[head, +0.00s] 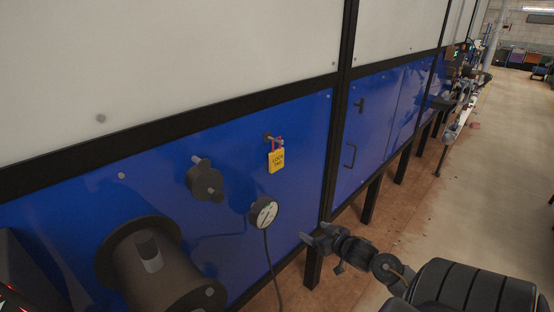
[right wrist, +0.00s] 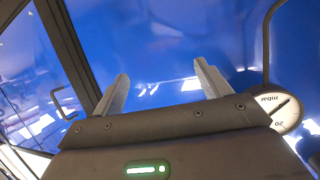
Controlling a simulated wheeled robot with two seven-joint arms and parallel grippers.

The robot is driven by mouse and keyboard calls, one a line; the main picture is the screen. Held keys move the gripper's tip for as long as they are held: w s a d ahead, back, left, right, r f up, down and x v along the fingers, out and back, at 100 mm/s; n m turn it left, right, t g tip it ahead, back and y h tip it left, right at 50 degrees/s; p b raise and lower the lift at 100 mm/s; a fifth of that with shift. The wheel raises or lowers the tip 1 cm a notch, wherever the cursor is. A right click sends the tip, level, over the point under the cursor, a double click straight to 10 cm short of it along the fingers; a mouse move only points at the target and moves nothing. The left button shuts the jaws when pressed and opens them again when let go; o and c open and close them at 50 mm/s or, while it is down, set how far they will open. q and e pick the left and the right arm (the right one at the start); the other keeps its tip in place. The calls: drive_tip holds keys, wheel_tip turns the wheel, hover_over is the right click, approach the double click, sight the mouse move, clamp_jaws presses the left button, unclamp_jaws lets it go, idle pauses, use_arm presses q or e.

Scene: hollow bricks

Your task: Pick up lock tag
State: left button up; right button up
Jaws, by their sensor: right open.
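The yellow lock tag (head: 277,160) hangs by a red shackle from a small peg on the blue panel, in the upper middle of the head view. My right gripper (head: 314,235) is below and to the right of the tag, apart from it, in front of the panel's lower edge. In the right wrist view the two fingers (right wrist: 161,76) stand wide apart with nothing between them and face the blue panel. The tag does not show in the right wrist view. My left gripper is not in view.
A round pressure gauge (head: 264,213) with a hanging cable is below the tag; it also shows in the wrist view (right wrist: 286,112). A dark knob (head: 204,181) and a large dark cylinder (head: 160,265) stick out to the left.

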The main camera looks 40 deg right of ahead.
wheel_tip(320, 180, up, 16)
drive_tip(key=w+a+r+n+t+y+p, duration=0.1)
drive_tip(key=a+n+t+y+p, duration=0.1)
drive_tip(key=a, duration=0.1)
drive_tip(key=n+t+y, duration=0.1)
drive_tip(key=t+y, duration=0.1)
approach(278, 158)
drive_tip(key=w, duration=0.1)
drive_tip(key=w+p, duration=0.1)
drive_tip(key=w, duration=0.1)
drive_tip(key=w+p, duration=0.1)
drive_tip(key=shift+w+a+r, duration=0.15)
drive_tip(key=shift+w+a, duration=0.15)
drive_tip(key=shift+w, duration=0.4)
drive_tip(key=shift+w+r+p, duration=0.1)
drive_tip(key=shift+w+p, duration=0.2)
drive_tip(key=shift+p, duration=0.15)
drive_tip(key=w+p, duration=0.1)
drive_tip(key=w, duration=0.1)
drive_tip(key=w+p, duration=0.1)
drive_tip(key=shift+w+a, duration=0.2)
drive_tip(key=shift+w, duration=0.6)
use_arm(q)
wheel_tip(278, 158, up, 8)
use_arm(e)
drive_tip(key=shift+s, duration=0.1)
